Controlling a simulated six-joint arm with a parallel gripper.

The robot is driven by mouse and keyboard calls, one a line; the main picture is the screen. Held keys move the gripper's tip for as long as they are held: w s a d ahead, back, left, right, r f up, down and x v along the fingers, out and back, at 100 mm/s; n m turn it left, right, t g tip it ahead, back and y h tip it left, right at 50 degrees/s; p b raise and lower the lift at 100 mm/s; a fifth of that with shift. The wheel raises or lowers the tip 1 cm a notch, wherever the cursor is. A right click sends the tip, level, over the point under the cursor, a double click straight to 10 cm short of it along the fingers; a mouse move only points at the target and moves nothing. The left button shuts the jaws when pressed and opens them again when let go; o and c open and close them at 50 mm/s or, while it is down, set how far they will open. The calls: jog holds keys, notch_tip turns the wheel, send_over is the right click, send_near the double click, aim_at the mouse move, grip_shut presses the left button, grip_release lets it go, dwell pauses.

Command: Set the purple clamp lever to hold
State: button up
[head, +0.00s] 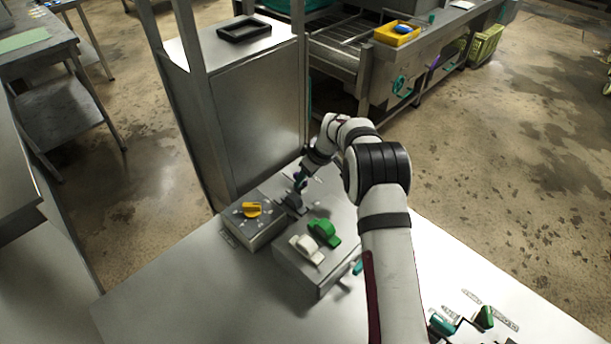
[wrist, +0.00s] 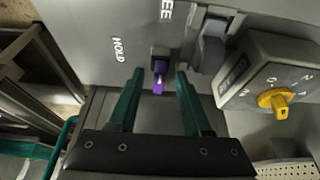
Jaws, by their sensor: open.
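The purple clamp lever (wrist: 159,77) shows in the wrist view, rising from a small dark mount on the steel surface. A white HOLD label (wrist: 118,48) is to its left, and a second label, cut by the top edge, ends in "EE" (wrist: 165,11). My gripper (wrist: 159,71) is open, with one green finger on each side of the lever in the picture. Gaps show on both sides, and I cannot tell how deep the lever lies between the fingers. In the head view my gripper (head: 299,184) is at the table's far side, and the lever cannot be made out there.
A dark grey block (wrist: 209,45) stands just right of the lever. Beside it is a grey box with a yellow knob (wrist: 278,102), also in the head view (head: 252,209). A nearer box carries a white lever (head: 306,248) and a green lever (head: 324,232).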

jog(key=shift+f, duration=0.1)
grip_shut()
dwell(1.4)
